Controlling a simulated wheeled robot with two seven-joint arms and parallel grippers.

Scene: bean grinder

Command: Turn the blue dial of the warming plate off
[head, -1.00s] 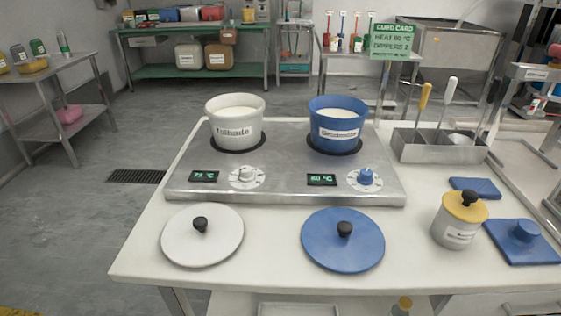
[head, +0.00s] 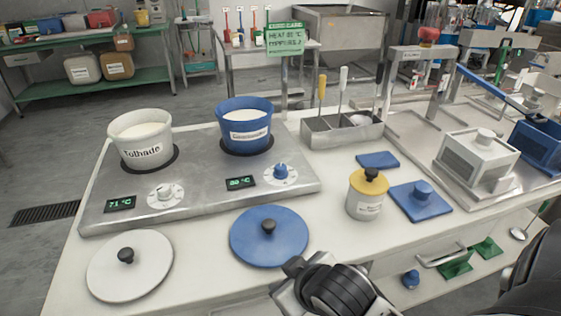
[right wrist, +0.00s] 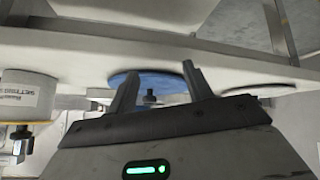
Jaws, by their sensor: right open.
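The blue dial (head: 281,171) sits on a white marked ring at the right front of the steel warming plate (head: 205,196), beside a display reading 80 °C (head: 240,182). A blue pot (head: 245,125) stands behind it. A white dial (head: 165,191) is on the left half, beside a display reading 71 °C (head: 120,203), with a white pot (head: 142,140) behind. My right gripper (head: 293,266) is low at the front, near the blue lid and apart from the dial. In the right wrist view its jaws (right wrist: 160,82) are open and empty. My left gripper is out of view.
A blue lid (head: 262,246) and a white lid (head: 118,272) lie in front of the plate. A yellow-lidded jar (head: 366,200), a blue square piece (head: 408,202) and a steel utensil holder (head: 318,135) stand to the right.

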